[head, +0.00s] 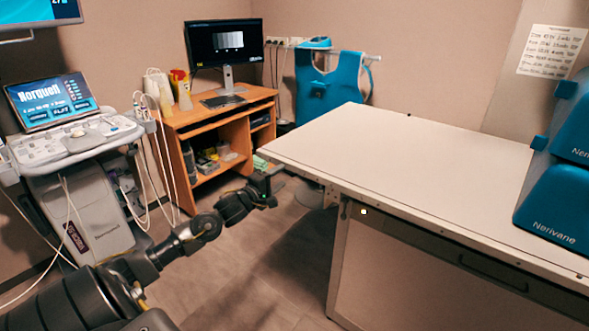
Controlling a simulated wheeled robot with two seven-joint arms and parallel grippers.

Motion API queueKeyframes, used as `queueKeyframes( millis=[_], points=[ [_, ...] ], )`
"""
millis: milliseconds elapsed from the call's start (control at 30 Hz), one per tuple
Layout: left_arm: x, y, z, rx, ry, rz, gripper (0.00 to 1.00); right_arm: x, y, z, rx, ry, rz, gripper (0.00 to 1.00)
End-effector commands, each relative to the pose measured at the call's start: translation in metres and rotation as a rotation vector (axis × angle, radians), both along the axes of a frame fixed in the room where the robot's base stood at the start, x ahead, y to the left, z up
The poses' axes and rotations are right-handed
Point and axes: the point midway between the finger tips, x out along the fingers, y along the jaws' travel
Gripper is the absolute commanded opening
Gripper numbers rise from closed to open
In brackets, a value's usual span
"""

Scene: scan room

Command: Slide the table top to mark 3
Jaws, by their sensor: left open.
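The white table top (410,155) lies flat on its pale base (400,270) and fills the right half of the head view. Its near edge runs from the left corner down to the lower right. I cannot make out a numbered mark 3. My left gripper (267,181) is open beside the table top's left corner, just below its edge. I cannot tell whether it touches the edge. My right gripper is not in view.
Blue units labelled Nerivane (555,200) stand on the table top at the right. An ultrasound machine (75,140) stands at the left. A wooden desk (215,120) with a monitor (225,45) is behind. A blue apron (330,85) hangs by the wall. Floor (250,265) near my arm is clear.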

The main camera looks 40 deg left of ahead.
Motion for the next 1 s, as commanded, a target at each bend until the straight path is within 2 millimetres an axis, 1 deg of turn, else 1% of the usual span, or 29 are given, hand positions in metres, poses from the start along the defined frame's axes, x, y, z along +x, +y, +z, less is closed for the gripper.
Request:
queueKeyframes(
  millis=[33, 100, 300, 500, 667, 900, 933, 1000],
  points=[
    [0.01, 0.001, 0.001, 0.0, -0.003, 0.001, 0.49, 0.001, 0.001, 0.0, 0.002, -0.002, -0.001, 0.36],
    [0.023, 0.001, 0.001, -0.001, -0.003, 0.002, 0.49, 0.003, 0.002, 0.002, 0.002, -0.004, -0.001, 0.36],
    [0.056, 0.002, 0.001, 0.0, -0.003, 0.002, 0.49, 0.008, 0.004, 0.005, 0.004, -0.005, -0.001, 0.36],
    [0.077, 0.002, 0.0, 0.0, -0.001, 0.002, 0.49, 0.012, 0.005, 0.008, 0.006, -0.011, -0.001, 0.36],
    [0.084, 0.002, 0.0, 0.001, 0.0, 0.001, 0.49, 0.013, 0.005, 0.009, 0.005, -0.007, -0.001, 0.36],
    [0.085, 0.002, -0.001, 0.001, 0.001, 0.0, 0.49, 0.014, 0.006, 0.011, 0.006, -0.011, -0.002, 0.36],
    [0.084, 0.002, -0.001, 0.001, 0.001, 0.0, 0.48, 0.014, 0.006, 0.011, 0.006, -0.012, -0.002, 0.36],
    [0.084, 0.002, -0.001, 0.001, 0.001, 0.0, 0.39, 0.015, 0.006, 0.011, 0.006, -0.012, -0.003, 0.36]
  ],
)
